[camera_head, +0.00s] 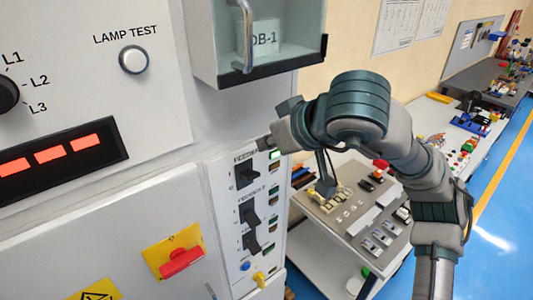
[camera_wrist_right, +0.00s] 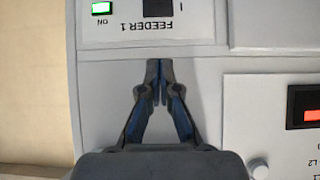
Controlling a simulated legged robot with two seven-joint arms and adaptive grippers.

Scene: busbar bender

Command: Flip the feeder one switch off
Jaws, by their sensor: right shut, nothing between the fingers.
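The feeder panel (camera_head: 224,203) is a light upright strip with several black switches. The topmost switch (camera_head: 244,173) is feeder one; in the right wrist view, upside down, its black body (camera_wrist_right: 158,8) shows at the top edge beside the "FEEDER 1" label (camera_wrist_right: 138,27). A lit green lamp (camera_wrist_right: 102,8) marked "ON" is next to it. The switch is cut off there, so its lever position is unclear. My right gripper (camera_wrist_right: 157,62) is shut and empty, its tips just beyond the label edge, apart from the switch. Contact with the panel cannot be told. My left gripper is not in view.
Lower black switches (camera_head: 249,213) sit below on the same strip. A glass-fronted box (camera_head: 262,40) with a handle juts out above. A red handle on a yellow plate (camera_head: 180,260) is at lower left. A workbench with parts (camera_head: 345,215) stands right of the panel.

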